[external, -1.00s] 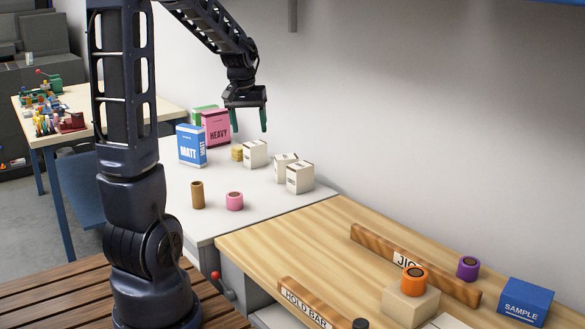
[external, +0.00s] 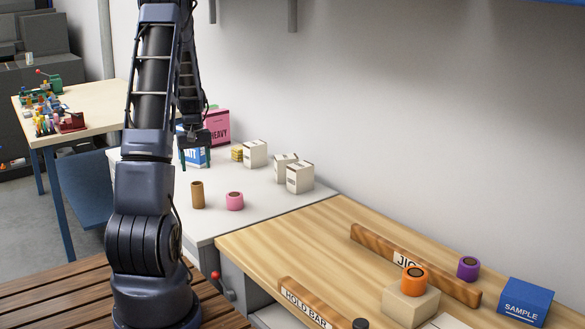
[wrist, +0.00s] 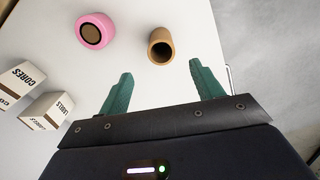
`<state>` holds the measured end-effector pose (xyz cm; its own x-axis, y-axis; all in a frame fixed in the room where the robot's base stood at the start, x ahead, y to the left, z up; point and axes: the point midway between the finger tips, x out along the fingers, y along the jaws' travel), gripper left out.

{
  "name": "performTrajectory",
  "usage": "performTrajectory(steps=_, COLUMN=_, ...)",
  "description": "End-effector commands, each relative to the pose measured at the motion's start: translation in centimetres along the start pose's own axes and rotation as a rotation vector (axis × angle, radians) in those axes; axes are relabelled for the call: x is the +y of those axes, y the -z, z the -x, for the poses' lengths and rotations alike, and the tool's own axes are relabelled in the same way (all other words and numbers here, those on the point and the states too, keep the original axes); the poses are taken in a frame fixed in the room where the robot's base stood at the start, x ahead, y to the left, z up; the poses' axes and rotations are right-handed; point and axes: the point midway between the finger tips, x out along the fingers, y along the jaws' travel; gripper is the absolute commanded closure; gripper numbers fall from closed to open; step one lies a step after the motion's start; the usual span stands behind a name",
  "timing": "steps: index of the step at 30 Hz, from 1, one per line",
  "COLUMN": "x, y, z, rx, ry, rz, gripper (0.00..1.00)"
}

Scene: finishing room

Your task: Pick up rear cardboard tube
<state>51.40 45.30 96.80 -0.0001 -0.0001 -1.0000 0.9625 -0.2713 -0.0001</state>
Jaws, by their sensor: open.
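The brown cardboard tube (external: 197,195) stands upright on the white table, left of a pink roll (external: 235,201). The wrist view shows the tube (wrist: 160,46) with its hollow end toward me, just beyond the gap between my fingertips. My gripper (external: 195,158) is open and empty, with green fingers pointing down. It is above the table, apart from the tube, and overlaps the blue box in the external view. The fingers also show in the wrist view (wrist: 161,69). I see no second tube of this kind.
The pink roll (wrist: 95,31) is close beside the tube. White boxes (external: 299,177), a blue box (external: 194,156) and a pink box (external: 217,126) stand farther back. A wooden bench (external: 330,232) with a jig bar, orange roll and purple roll adjoins at right.

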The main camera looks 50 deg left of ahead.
Motion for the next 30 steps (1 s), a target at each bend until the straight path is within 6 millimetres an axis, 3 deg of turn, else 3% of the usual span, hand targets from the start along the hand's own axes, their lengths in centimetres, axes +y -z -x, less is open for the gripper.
performTrajectory(steps=12, x=-0.1, y=0.0, z=-4.8, rx=-0.002, ry=0.001, rz=0.001, gripper=0.34)
performTrajectory(steps=20, x=-0.1, y=0.0, z=-6.4, rx=-0.001, ry=0.0, rz=0.001, gripper=0.34)
performTrajectory(steps=30, x=-0.3, y=-0.1, z=-10.5, rx=0.0, ry=0.0, rz=0.001, gripper=0.34)
